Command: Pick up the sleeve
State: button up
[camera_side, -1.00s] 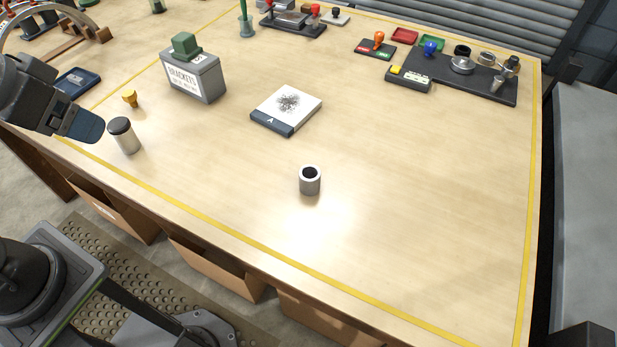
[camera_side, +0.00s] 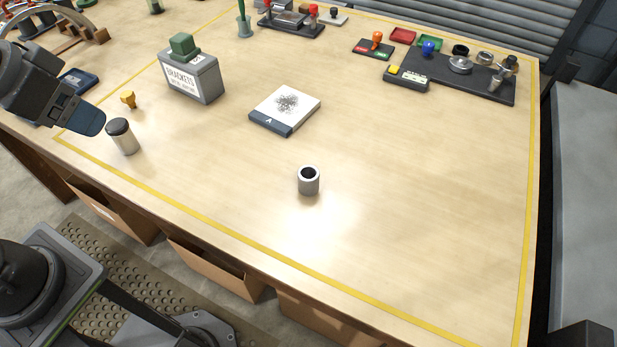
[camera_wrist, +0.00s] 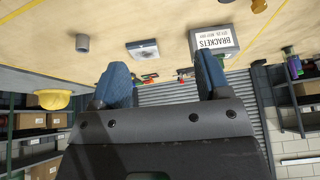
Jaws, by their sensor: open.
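The sleeve (camera_side: 308,181) is a short grey metal cylinder with a dark open bore. It stands upright on the bare front middle of the bench in the side view. In the wrist view, which looks upside down, the sleeve (camera_wrist: 82,44) is small at the upper left. My gripper (camera_side: 88,124) is at the left edge of the side view, above the bench and well to the left of the sleeve. In the wrist view its two blue fingers (camera_wrist: 163,82) stand wide apart with nothing between them.
A dark-capped cylinder (camera_side: 123,138) stands just right of my gripper, near a small yellow piece (camera_side: 128,99). The brackets box (camera_side: 192,80) and a white-topped block (camera_side: 284,111) lie behind. Stations with knobs (camera_side: 459,66) fill the back right. The bench around the sleeve is clear.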

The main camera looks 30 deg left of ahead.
jog(key=w+d+r+m+g, duration=0.2)
jog(key=w+d+r+m, duration=0.1)
jog(key=w+d+m, duration=0.3)
jog(key=m+g+y, duration=0.2)
jog(key=m+g, duration=0.1)
jog(key=m, duration=1)
send_over(309, 177)
jog(key=s+d, duration=0.1)
jog(key=s, duration=0.1)
jog(key=f, duration=1.6)
jog(key=shift+w+f, duration=0.1)
jog(key=shift+w, duration=0.1)
jog(key=shift+w+a+f, duration=0.1)
jog(key=shift+f, duration=1.35)
jog(key=shift+a+f, duration=0.1)
jog(key=shift+f, duration=1.3)
jog(key=shift+c, duration=0.4)
